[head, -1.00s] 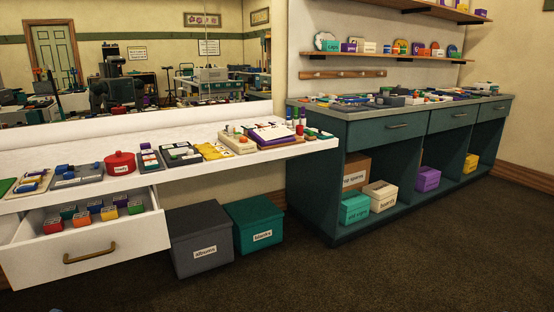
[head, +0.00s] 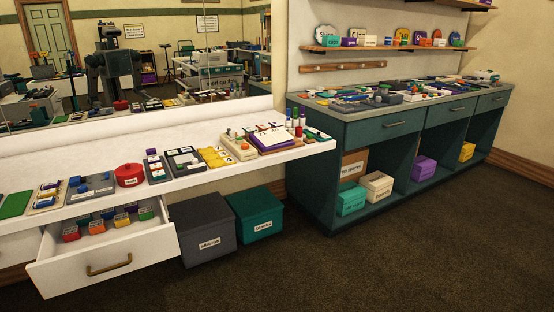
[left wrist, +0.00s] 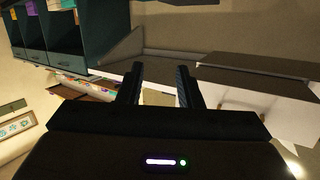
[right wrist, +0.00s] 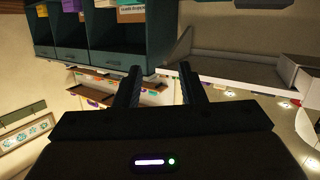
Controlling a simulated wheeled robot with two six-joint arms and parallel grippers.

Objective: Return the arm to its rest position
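My left gripper (left wrist: 160,85) shows in the left wrist view with its two dark fingers apart and nothing between them. My right gripper (right wrist: 160,88) shows in the right wrist view, also with fingers apart and empty. Neither gripper nor arm comes into the head view directly. A robot's reflection (head: 115,70) stands in the mirror behind the white counter. Both wrist views look out over the room at a tilt, with a teal cabinet at the upper left.
The white counter (head: 100,205) holds several small items and a red tin (head: 129,175). Its drawer (head: 105,268) is open with several small colored blocks inside. Grey (head: 203,232) and teal (head: 256,214) boxes stand below. The teal cabinet (head: 352,137) is at right. The carpet (head: 350,275) is clear.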

